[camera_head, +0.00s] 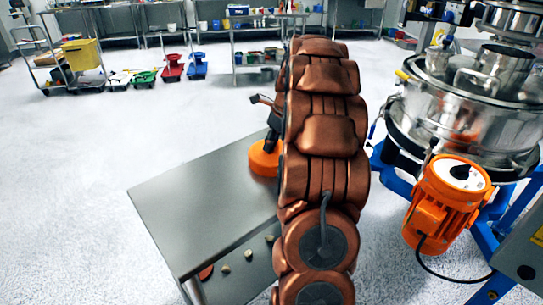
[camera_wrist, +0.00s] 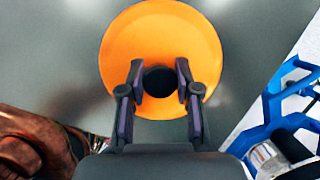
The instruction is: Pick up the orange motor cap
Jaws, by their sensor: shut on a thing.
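The orange motor cap (camera_wrist: 160,40) is a round orange disc with a dark knob or hole (camera_wrist: 160,81) at its middle. It shows on the grey metal table in the head view (camera_head: 264,158), at the table's far right part, partly hidden behind my arm. My gripper (camera_wrist: 160,80) is over the cap, with its two dark fingers on either side of the dark middle part, shut on it. In the head view my gripper (camera_head: 272,142) is mostly hidden by my arm. I cannot tell whether the cap touches the table.
The grey table (camera_head: 190,200) is bare on its left part. Small round pieces (camera_head: 225,268) lie on a lower level at its front. The steel sifter (camera_head: 460,120) on a blue frame stands to the right, with an orange motor (camera_head: 440,215) whose top is uncovered. Open floor lies left.

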